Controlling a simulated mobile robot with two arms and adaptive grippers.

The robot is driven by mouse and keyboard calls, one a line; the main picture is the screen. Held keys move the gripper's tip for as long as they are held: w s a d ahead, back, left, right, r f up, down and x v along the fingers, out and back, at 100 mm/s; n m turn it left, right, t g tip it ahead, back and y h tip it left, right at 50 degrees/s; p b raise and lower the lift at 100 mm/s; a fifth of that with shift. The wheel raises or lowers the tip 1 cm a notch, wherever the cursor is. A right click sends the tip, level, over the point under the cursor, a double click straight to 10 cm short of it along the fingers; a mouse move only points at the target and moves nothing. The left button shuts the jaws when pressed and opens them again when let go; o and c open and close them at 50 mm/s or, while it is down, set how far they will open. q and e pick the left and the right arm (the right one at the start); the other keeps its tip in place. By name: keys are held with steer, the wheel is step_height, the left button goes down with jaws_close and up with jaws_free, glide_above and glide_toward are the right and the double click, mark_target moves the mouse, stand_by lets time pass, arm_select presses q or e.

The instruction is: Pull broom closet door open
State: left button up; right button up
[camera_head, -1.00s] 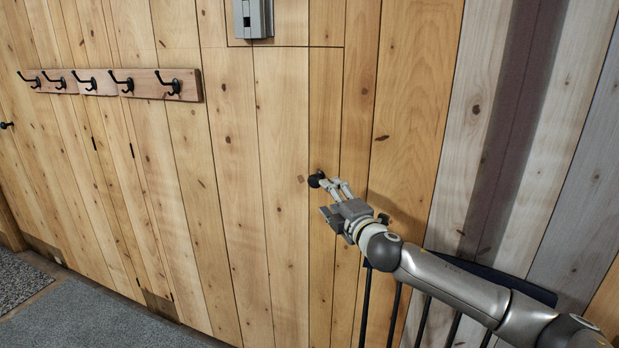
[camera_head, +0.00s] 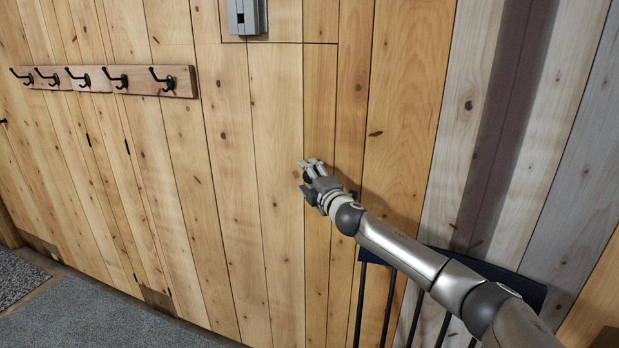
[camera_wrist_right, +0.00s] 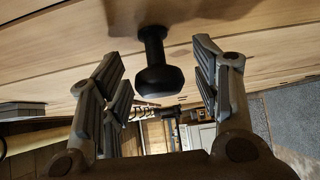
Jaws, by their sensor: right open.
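The broom closet door (camera_head: 225,170) is a pine-planked panel that looks flush with the wall around it. Its round black knob (camera_wrist_right: 157,70) shows in the right wrist view, standing out from the planks on a short stem. My right gripper (camera_wrist_right: 158,85) is open, with one finger set on each side of the knob and a gap to both. In the head view my right gripper (camera_head: 311,168) is at the door's right part and hides the knob. My left gripper is not in view.
A rack with black hooks (camera_head: 108,80) is on the wall at upper left. A grey metal box (camera_head: 247,16) is at the top. Grey carpet (camera_head: 90,315) lies at lower left.

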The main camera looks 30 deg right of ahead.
jaws_close()
steer(key=shift+a, duration=0.1)
stand_by(0.4)
